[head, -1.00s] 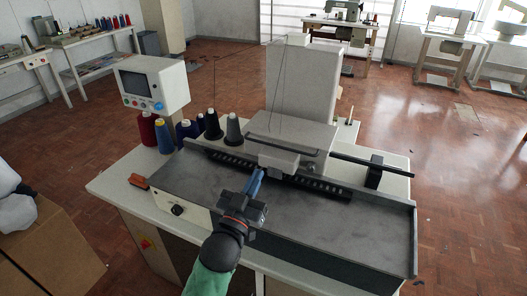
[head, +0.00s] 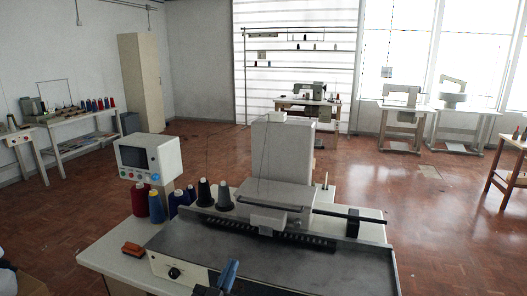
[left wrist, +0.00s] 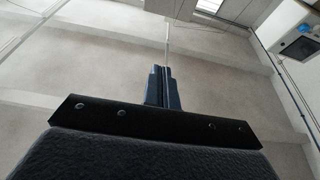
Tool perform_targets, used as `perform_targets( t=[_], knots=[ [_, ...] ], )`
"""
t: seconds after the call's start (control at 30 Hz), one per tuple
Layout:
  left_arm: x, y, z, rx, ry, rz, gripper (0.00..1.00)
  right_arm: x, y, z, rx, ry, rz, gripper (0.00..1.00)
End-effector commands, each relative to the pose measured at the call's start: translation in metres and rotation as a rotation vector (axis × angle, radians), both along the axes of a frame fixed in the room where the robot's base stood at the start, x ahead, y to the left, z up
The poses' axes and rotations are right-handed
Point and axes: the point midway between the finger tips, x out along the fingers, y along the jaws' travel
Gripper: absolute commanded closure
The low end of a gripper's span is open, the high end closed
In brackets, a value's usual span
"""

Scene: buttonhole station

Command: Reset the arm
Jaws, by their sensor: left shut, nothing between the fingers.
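My left gripper (head: 227,277) shows at the bottom edge of the head view, in front of the buttonhole machine (head: 282,150). Its blue fingers point up over the dark metal bed (head: 330,262). In the left wrist view the two fingers (left wrist: 163,88) lie together, shut and empty, with wall and ceiling behind them. Most of my left arm is below the head view. My right gripper is not in view.
The control box with a screen (head: 149,158) stands at the machine's left, with thread cones (head: 157,206) beside it. Open tiled floor (head: 400,185) surrounds the station. Other sewing machines (head: 402,97) stand farther back.

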Motion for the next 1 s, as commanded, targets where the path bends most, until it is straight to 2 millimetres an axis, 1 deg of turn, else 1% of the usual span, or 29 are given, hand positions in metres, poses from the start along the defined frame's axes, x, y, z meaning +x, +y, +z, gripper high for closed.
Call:
perform_targets(
  t=[0.07, 0.27, 0.4, 0.57, 0.67, 0.77, 0.87, 0.97, 1.0],
  knots=[
    [0.001, 0.000, -0.001, 0.010, 0.005, 0.004, 1.00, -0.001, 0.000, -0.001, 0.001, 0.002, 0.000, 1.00],
    [0.006, 0.000, -0.017, 0.046, 0.086, 0.018, 1.00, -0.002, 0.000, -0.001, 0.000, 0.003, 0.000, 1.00],
    [0.009, 0.001, -0.032, 0.072, 0.158, 0.027, 1.00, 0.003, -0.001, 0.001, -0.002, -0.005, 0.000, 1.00],
    [0.013, 0.002, -0.055, 0.113, 0.268, 0.038, 1.00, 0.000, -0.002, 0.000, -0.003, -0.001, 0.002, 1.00],
    [0.014, 0.004, -0.073, 0.143, 0.357, 0.044, 1.00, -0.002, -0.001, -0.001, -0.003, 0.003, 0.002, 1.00],
    [0.014, 0.008, -0.099, 0.185, 0.479, 0.054, 1.00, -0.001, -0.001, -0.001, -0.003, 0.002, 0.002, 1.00],
    [0.010, 0.016, -0.131, 0.235, 0.632, 0.065, 1.00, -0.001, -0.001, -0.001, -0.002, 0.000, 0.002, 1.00],
    [-0.002, 0.025, -0.167, 0.284, 0.799, 0.071, 1.00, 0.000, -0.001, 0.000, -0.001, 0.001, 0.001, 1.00],
    [-0.010, 0.029, -0.183, 0.302, 0.871, 0.073, 1.00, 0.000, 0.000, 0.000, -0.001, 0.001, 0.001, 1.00]
  ],
)
